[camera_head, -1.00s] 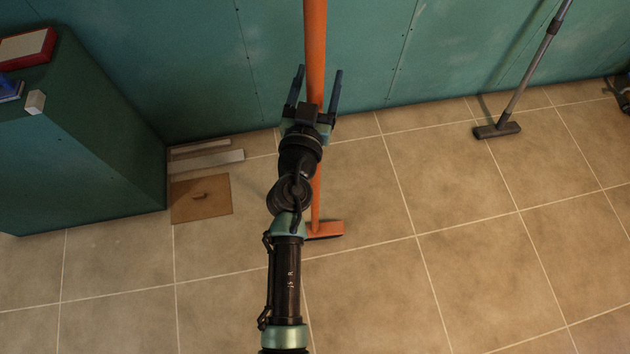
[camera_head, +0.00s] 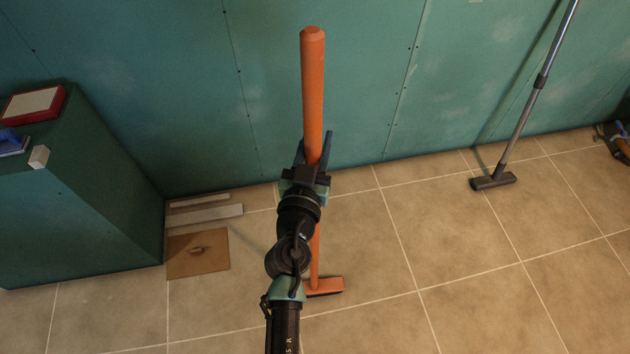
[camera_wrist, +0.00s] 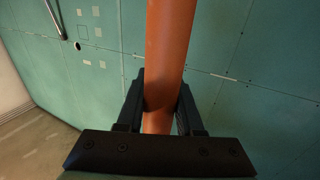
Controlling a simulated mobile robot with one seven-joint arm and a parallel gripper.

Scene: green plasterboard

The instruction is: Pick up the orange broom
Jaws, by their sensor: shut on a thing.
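The orange broom (camera_head: 313,90) stands upright near the green wall, its orange head (camera_head: 325,286) down at the floor tiles. My gripper (camera_head: 314,160) is shut on the broom's handle, around its middle part. In the wrist view the handle (camera_wrist: 168,50) runs up between the two dark fingers (camera_wrist: 160,105), which touch it on both sides. My arm hides part of the lower handle in the head view.
A green block (camera_head: 80,200) stands at the left with a red-and-white box (camera_head: 32,104) and a blue item on top. Boards (camera_head: 203,213) and a brown square (camera_head: 198,258) lie beside it. A grey vacuum pole (camera_head: 525,110) leans at the right. The floor between is clear.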

